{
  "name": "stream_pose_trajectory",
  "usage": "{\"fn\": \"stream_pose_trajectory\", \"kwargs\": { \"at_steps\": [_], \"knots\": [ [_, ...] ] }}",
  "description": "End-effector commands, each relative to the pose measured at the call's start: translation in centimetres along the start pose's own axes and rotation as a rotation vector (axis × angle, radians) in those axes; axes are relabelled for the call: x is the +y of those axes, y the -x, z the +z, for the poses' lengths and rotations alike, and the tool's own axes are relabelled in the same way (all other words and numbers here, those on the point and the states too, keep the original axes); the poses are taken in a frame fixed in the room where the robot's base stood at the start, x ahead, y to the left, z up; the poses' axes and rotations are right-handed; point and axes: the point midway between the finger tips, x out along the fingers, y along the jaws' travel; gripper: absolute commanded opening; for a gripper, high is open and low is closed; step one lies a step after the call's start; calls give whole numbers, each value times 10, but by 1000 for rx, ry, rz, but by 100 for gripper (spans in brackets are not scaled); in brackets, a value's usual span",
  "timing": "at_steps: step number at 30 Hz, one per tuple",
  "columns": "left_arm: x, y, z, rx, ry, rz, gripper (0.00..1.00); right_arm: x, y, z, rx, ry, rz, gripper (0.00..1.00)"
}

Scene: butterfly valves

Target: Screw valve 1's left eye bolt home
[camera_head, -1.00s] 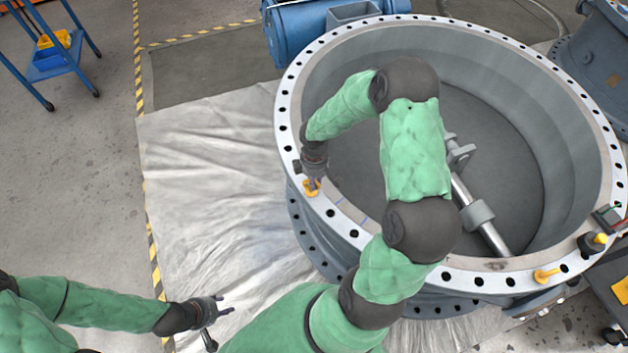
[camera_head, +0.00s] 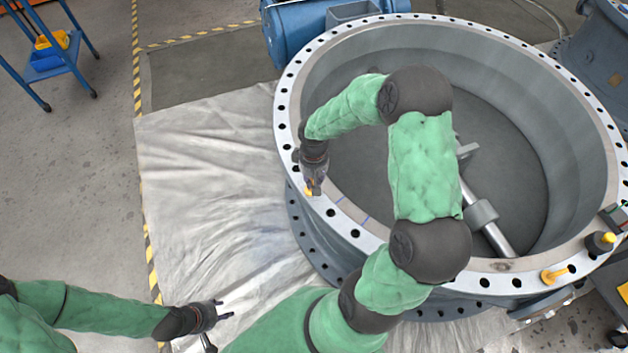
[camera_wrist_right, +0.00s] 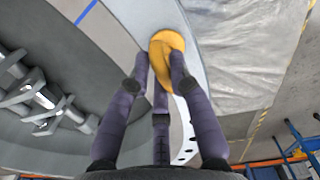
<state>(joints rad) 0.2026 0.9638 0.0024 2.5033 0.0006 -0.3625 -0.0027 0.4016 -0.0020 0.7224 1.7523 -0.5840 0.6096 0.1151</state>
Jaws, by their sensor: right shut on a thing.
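Valve 1 is the large grey ring-shaped body whose drilled flange (camera_head: 352,236) faces up. Its left eye bolt is yellow (camera_head: 308,192) and stands at the flange's left side, mostly hidden by my right gripper (camera_head: 314,188). In the right wrist view the eye bolt (camera_wrist_right: 167,45) sits between the fingers of the right gripper (camera_wrist_right: 162,85), which are shut on it. Its round yellow base appears at the flange surface; any gap beneath cannot be told. My left gripper (camera_head: 226,307) is open and empty, low over the pale sheet, away from the valve.
Another yellow eye bolt (camera_head: 553,276) stands at the flange's front right, near a black, yellow-topped item (camera_head: 600,241). A shaft (camera_head: 482,212) crosses the valve's inside. A blue motor-like cylinder (camera_head: 300,28) lies behind. A blue cart (camera_head: 50,55) stands far left. The pale sheet (camera_head: 200,200) is clear.

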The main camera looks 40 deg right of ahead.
Motion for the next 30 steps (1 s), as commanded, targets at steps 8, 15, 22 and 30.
{"fn": "stream_pose_trajectory", "kwargs": {
  "at_steps": [8, 15, 22, 30],
  "knots": [
    [0, -1, 0, 0, 0, 0, 40, -1, 0, 0, 0, -34, -1, 0],
    [0, -1, 0, 0, 0, 0, 40, -1, 0, 0, 1, -34, -1, 0],
    [0, -1, 0, 0, 0, 0, 40, -1, 0, 0, 1, -33, 0, 45],
    [0, -1, 0, 0, 0, 0, 40, 0, 1, 0, 1, -33, 0, 45]
  ]
}}
